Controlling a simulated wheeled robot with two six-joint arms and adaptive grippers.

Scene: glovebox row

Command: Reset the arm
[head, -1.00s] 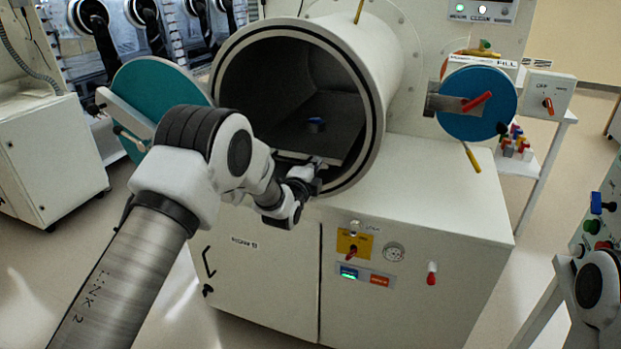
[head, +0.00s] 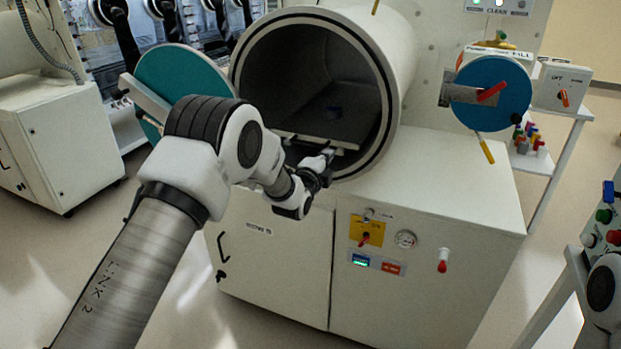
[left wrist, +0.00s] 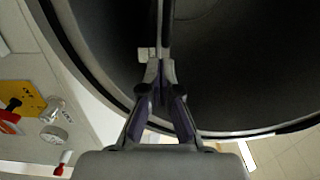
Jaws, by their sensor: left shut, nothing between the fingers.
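My left gripper (head: 328,162) is at the front lower mouth of the large round chamber (head: 387,125), close to the front edge of the tray (head: 330,135) inside it. In the left wrist view its fingers (left wrist: 160,72) are together with nothing between them, in front of the dark chamber interior. Whether the fingertips touch the tray edge I cannot tell. My right gripper is not in view.
The round teal door (head: 185,80) stands open left of the chamber. A blue disc with a red handle (head: 487,93) is at the right. The cabinet front carries a yellow switch plate (head: 367,230) and a gauge (head: 405,239). A side table with coloured bottles (head: 530,138) stands farther right.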

